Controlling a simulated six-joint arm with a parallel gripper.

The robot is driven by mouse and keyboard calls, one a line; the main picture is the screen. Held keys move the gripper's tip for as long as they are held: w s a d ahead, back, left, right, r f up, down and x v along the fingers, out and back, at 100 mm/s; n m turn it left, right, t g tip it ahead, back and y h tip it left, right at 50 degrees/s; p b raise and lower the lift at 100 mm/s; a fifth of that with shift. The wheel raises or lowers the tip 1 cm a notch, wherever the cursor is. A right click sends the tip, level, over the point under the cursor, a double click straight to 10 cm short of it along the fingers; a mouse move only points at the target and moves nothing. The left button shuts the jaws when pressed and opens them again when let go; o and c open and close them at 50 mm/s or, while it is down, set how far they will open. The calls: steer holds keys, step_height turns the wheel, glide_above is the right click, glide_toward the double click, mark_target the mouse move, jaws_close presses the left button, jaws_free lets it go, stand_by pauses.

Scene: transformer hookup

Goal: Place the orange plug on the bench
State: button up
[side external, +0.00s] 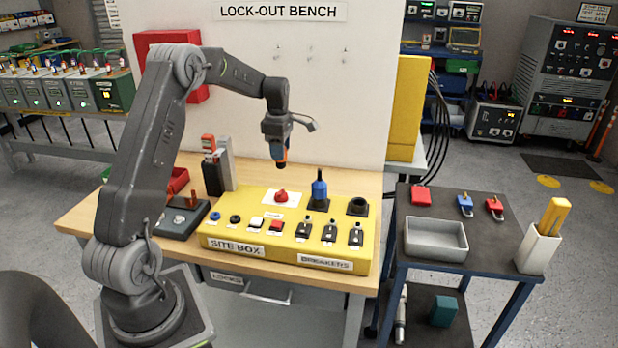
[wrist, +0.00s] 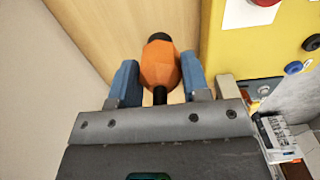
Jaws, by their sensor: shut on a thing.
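My gripper (wrist: 158,88) is shut on the orange plug (wrist: 158,65), with a blue finger on each side of it. The plug has an orange body and a black end. In the side external view my gripper (side external: 281,158) is above the back of the wooden bench (side external: 330,172), behind the yellow site box (side external: 215,228). Only a bit of the orange plug (side external: 284,154) shows there. In the wrist view bare bench wood (wrist: 100,35) lies beyond the plug, and the plug appears apart from it.
The site box carries a red knob (side external: 281,196), a blue plug (side external: 319,190), an empty black socket (side external: 357,206) and several switches. A black-and-red device (side external: 212,170) stands at the back left. A dark side table (side external: 440,205) with a grey tray (side external: 436,252) is at right.

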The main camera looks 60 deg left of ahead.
steer(key=shift+w+d+f, duration=0.65)
steer(key=shift+w+f, duration=0.4)
steer(key=shift+f, duration=0.35)
steer(key=shift+w+d+f, duration=0.65)
steer(key=shift+w+f, duration=0.35)
steer(key=shift+f, duration=0.35)
steer(key=shift+w+d+f, duration=0.65)
steer(key=shift+w+f, duration=0.4)
steer(key=shift+f, duration=0.35)
steer(key=shift+f, duration=0.15)
steer(key=o, duration=1)
steer(key=shift+o, duration=0.2)
